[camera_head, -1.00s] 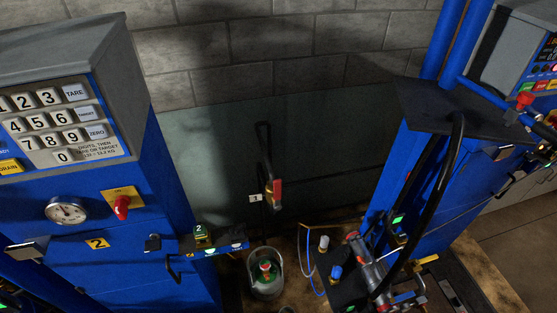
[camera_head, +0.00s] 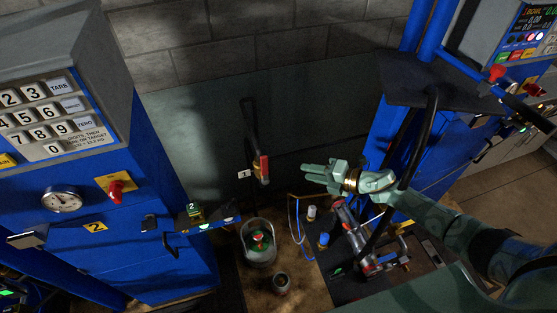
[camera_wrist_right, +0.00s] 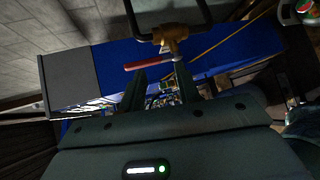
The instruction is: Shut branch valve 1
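In the right wrist view the red lever (camera_wrist_right: 150,62) lies crosswise beyond the fingertips, beside a brass valve body (camera_wrist_right: 170,38). My right gripper (camera_head: 308,173) is to the right of the valve, pointing left, with a gap between. Its fingers (camera_wrist_right: 160,80) are apart and empty. My left gripper is out of view.
A blue scale cabinet with a keypad (camera_head: 40,115) stands left; another blue cabinet (camera_head: 380,150) stands right, with a black hose (camera_head: 425,140) in front. A bucket (camera_head: 258,250), a small cup (camera_head: 281,283) and a red-and-grey device (camera_head: 355,235) are below. The wall before the valve is clear.

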